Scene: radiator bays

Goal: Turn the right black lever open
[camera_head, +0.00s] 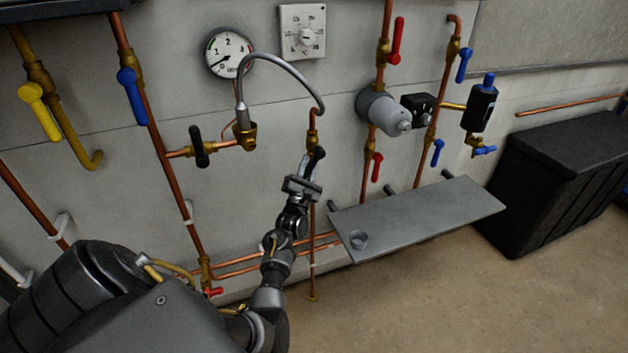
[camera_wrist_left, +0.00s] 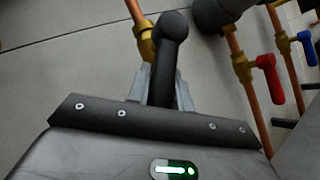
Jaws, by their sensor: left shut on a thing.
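The right black lever (camera_head: 318,154) is on a brass valve on a vertical copper pipe, right of the gauge. My left gripper (camera_head: 308,170) is at this lever from below and shut on it. In the left wrist view the lever (camera_wrist_left: 171,45) rises between the two grey fingers of my left gripper (camera_wrist_left: 163,88), its rounded end above them. The brass valve body (camera_wrist_left: 145,42) shows just left of it. The left black lever (camera_head: 199,146) stands upright on its valve, apart from my gripper. My right gripper is not in view.
A braided grey hose (camera_head: 285,62) arches over to the pipe above the lever. A grey shelf (camera_head: 420,218) juts out at right below. Red levers (camera_head: 376,167) and a grey pump (camera_head: 385,110) are on the right pipes. A pressure gauge (camera_head: 229,52) hangs above left.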

